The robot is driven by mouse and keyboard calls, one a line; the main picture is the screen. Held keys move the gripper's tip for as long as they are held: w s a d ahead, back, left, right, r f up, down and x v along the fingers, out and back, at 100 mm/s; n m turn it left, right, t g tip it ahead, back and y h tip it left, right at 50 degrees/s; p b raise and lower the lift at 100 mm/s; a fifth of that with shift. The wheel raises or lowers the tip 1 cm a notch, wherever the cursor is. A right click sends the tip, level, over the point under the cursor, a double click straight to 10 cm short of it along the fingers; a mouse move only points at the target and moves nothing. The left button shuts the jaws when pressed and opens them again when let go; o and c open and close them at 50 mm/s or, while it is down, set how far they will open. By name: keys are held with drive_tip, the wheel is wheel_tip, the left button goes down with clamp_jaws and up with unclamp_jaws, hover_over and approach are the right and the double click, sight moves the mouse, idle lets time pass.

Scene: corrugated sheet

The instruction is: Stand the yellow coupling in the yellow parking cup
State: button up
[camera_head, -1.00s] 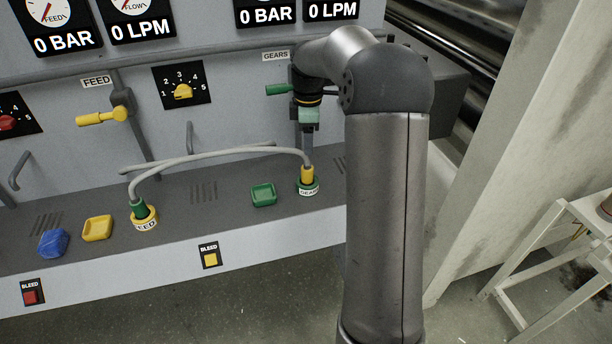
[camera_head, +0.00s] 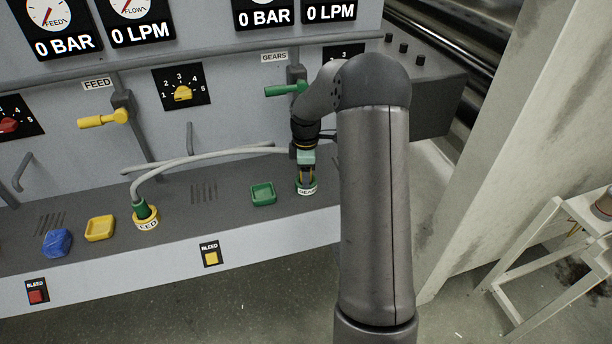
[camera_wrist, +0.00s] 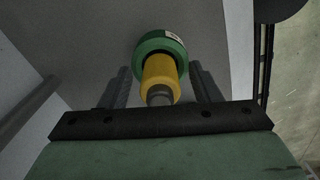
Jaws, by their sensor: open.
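The yellow coupling (camera_wrist: 160,75) stands in the green port labelled GEARS (camera_wrist: 160,45), seen close in the wrist view. In the head view that port (camera_head: 307,188) is at the right end of the ledge, and my gripper mostly hides the coupling. My gripper (camera_head: 306,172) is open, pointing down over the coupling. In the wrist view its fingers (camera_wrist: 163,88) lie on either side of the coupling. The yellow parking cup (camera_head: 100,228) is an empty square dish on the left of the ledge.
A green coupling (camera_head: 144,210) stands in the yellow FEED port (camera_head: 146,223). A grey hose (camera_head: 200,160) arches between the couplings. A green cup (camera_head: 263,194) lies left of my gripper, and a blue lump-like item (camera_head: 57,243) is at far left. Levers (camera_head: 285,90) stick out above.

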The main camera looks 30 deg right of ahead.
drive_tip(key=c, duration=1.2)
drive_tip(key=shift+r, duration=0.2)
